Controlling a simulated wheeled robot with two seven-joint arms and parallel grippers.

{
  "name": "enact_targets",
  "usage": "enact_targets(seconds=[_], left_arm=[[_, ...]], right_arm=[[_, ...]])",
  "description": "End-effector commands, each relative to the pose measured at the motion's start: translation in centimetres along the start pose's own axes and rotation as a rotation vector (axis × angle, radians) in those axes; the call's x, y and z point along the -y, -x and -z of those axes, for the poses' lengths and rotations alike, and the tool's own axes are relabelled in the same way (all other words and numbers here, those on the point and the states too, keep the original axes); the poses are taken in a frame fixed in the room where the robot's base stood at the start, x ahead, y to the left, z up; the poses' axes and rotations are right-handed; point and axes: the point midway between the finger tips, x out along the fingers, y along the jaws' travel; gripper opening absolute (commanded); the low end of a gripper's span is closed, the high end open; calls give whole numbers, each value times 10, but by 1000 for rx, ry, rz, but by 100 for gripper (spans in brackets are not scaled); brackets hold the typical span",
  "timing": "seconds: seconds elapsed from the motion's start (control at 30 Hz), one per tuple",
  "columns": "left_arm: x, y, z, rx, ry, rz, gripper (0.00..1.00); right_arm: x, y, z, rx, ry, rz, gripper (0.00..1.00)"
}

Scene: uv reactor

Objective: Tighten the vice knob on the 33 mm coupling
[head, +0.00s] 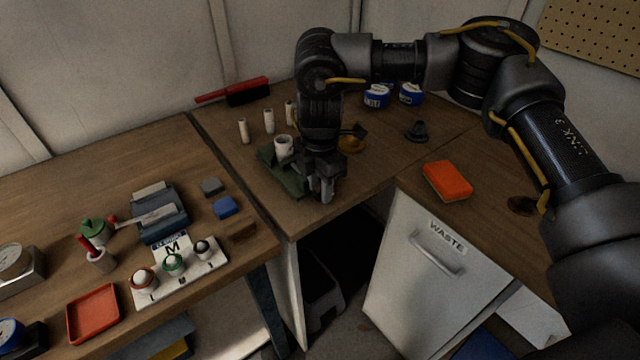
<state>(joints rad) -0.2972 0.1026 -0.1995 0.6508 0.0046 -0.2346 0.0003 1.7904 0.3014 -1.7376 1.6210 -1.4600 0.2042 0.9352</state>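A green vice (268,158) stands on the corner part of the wooden bench. A short white cylindrical coupling (283,146) sits upright in or on it; I cannot tell how firmly its jaws touch it. My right gripper (324,194) points down at the right end of the vice, close to the bench's front edge. Its fingers and wrist cover that end, so the vice knob is hidden. I cannot tell whether the fingers are open or shut on something. My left gripper is not in view.
Several white cylinders (268,121) stand behind the vice. A red-handled brush (247,91) lies at the back wall. An orange block (447,181) lies on the right bench above the WASTE door (423,285). Blue-labelled tubs (377,97) stand behind my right arm. The left bench holds an orange tray (93,312).

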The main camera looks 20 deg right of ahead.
Motion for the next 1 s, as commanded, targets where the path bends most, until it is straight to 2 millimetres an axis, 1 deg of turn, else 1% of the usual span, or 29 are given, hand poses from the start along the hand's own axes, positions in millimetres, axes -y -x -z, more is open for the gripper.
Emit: enact_targets(seconds=[0.2,0.4,0.43,0.47,0.77,1.0], left_arm=[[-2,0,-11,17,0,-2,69],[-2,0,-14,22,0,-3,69],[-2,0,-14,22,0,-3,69],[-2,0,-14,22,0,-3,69],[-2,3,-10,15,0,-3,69],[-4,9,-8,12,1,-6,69]], right_arm=[[0,0,0,0,0,0,32],[0,0,0,0,0,0,6],[0,0,0,0,0,0,2],[0,0,0,0,0,0,0],[0,0,-2,-49,-4,1,0],[0,2,-6,-204,-7,2,0]])
